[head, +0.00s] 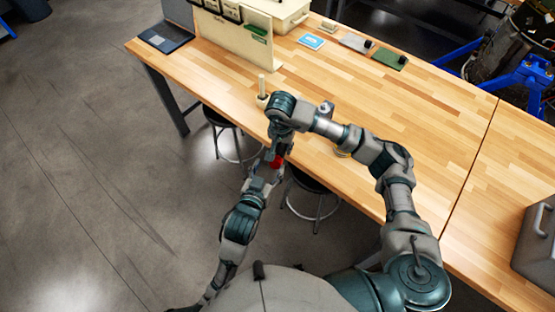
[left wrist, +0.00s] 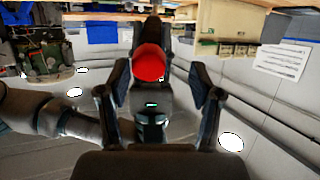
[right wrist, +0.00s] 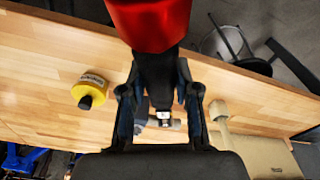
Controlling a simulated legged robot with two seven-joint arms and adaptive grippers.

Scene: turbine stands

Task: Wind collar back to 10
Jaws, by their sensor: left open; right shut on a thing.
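A dark tool with a red end (head: 277,162) is between my two grippers, off the table's front edge. My right gripper (right wrist: 160,100) is shut on its dark body, and the red end (right wrist: 150,22) points away from that wrist. My left gripper (head: 266,168) is open close to the red end. In the left wrist view the round red face (left wrist: 149,63) is ahead, between the open fingers (left wrist: 158,90) and slightly above their middle. I cannot tell whether they touch it. No scale or number on a collar is readable.
The wooden table (head: 420,110) holds a beige peg holder (head: 262,98), a small grey fitting (head: 326,107) and a yellow cylinder (right wrist: 92,88) with a black knob. Stools (head: 315,195) stand below the front edge. A grey case (head: 537,240) is at the right.

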